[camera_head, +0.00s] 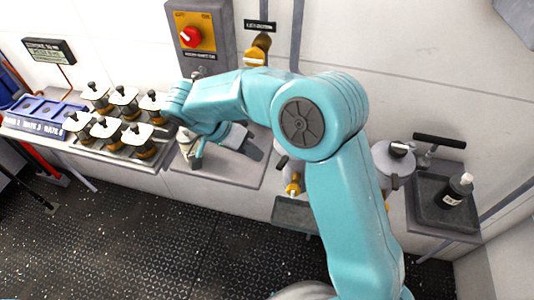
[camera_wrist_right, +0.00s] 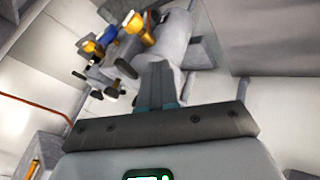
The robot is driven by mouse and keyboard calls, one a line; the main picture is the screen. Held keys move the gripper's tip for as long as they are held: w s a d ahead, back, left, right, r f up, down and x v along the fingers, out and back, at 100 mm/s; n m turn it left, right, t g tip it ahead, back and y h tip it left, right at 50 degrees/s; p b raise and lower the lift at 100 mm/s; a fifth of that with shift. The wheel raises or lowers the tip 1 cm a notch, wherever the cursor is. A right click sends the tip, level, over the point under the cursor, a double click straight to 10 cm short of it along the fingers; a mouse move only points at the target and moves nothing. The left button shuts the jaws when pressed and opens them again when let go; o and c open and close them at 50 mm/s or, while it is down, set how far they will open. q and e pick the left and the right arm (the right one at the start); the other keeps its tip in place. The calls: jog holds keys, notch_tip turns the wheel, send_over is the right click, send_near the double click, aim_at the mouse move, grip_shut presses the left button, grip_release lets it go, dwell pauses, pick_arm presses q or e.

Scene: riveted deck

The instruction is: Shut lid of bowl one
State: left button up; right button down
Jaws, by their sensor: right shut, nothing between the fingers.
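Several amber bowls or jars with square white lids and dark knobs (camera_head: 122,96) stand in two rows on a tray at the left in the head view. I cannot read which of them is bowl one, and my arm partly covers the rightmost ones. My right gripper (camera_head: 254,150) is right of these rows, above the grey counter, shut and empty. Its fingers (camera_wrist_right: 157,70) show pressed together in the right wrist view, in front of a grey cylinder (camera_wrist_right: 178,38). My left gripper is not in view.
A yellow panel with a red knob (camera_head: 190,37) is on the back wall. A blue labelled rack (camera_head: 45,116) stands far left. A grey lidded canister (camera_head: 393,165) and a dark bottle (camera_head: 456,190) in a tray are at right. The dark riveted floor (camera_head: 150,240) in front is clear.

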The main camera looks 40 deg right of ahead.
aim_at(282, 165)
jog(key=s, duration=0.1)
jog(key=s+d, duration=0.1)
jog(key=s, duration=0.1)
jog(key=shift+s+d+r+p, duration=0.1)
jog(key=shift+s+d+p, duration=0.05)
jog(key=shift+d+p, duration=0.15)
jog(key=s+n+b, duration=0.1)
jog(key=b, duration=0.1)
jog(key=s+d+n+t+b, duration=0.1)
jog(key=b, duration=0.1)
jog(key=s+d+n+t+b, duration=0.1)
jog(key=b, duration=0.1)
jog(key=shift+d+f+h, duration=0.25)
jog(key=shift+h, duration=0.05)
jog(key=shift+s+d+r+n, duration=0.15)
jog(key=shift+d+r+n, duration=0.05)
jog(key=shift+r+n, duration=0.1)
